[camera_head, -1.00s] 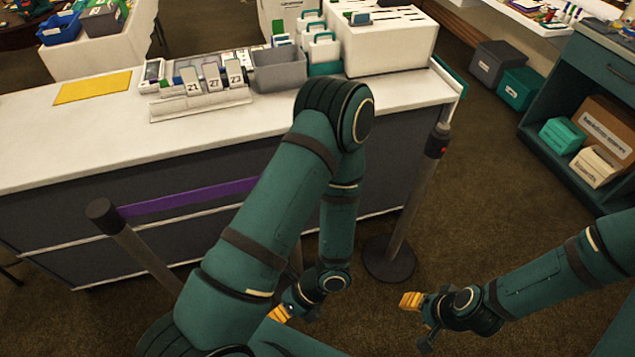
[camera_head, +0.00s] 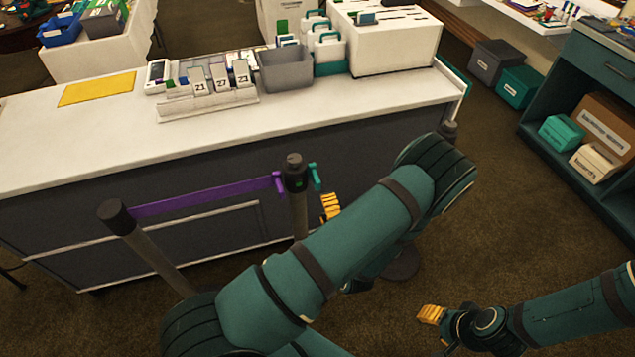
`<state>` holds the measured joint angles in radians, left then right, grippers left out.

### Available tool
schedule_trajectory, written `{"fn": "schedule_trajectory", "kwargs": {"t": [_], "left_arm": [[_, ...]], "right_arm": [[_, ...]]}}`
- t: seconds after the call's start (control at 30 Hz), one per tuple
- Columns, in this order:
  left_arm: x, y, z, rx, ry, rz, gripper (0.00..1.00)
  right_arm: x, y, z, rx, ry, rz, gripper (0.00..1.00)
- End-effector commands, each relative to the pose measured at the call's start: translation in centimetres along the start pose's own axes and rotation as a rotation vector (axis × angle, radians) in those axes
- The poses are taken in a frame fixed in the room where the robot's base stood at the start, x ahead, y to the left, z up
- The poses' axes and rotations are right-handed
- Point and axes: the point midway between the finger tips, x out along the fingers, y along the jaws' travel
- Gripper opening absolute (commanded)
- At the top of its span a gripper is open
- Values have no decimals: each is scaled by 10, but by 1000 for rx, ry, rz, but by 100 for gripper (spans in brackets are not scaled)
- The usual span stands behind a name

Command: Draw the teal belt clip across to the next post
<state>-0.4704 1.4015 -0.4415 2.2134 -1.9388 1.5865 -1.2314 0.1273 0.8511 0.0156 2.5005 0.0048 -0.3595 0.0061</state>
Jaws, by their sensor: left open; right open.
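The teal belt clip (camera_head: 315,177) sticks out from the right side of the head of the middle post (camera_head: 294,172). My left gripper (camera_head: 331,207) shows only its yellow finger pads, just below and to the right of the clip, with a small gap visible. It is open; the rest of it is hidden behind my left arm. The post to the right (camera_head: 450,131) shows only its dark top and part of its base, since my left arm covers the middle. My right gripper (camera_head: 432,314) is open and empty, low over the carpet at right.
A purple belt (camera_head: 205,198) runs from the left post (camera_head: 116,216) to the middle post. A counter (camera_head: 300,118) stands close behind the posts, with number cards and a grey bin (camera_head: 286,71) on it. A teal shelf (camera_head: 590,75) stands at far right.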

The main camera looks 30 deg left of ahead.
Motion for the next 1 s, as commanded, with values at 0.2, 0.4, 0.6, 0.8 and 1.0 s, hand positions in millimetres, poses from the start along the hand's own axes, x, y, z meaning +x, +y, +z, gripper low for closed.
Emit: {"fn": "schedule_trajectory", "kwargs": {"t": [0.2, 0.4, 0.6, 0.8, 1.0], "left_arm": [[44, 0, -1, -3, 5, 1, 69], [74, 0, -1, -4, 4, -1, 69], [88, 0, -1, -1, 2, -1, 69], [91, 0, -1, -1, 2, -2, 69], [90, 0, -1, -1, 2, -2, 42]], "right_arm": [[2, 1, 1, -1, -3, 0, 47], [4, 2, 2, -1, -5, 0, 47], [5, 2, 3, -2, -6, -1, 47], [5, 2, 3, -2, -6, -1, 47], [5, 2, 3, -2, -6, -1, 47]]}}
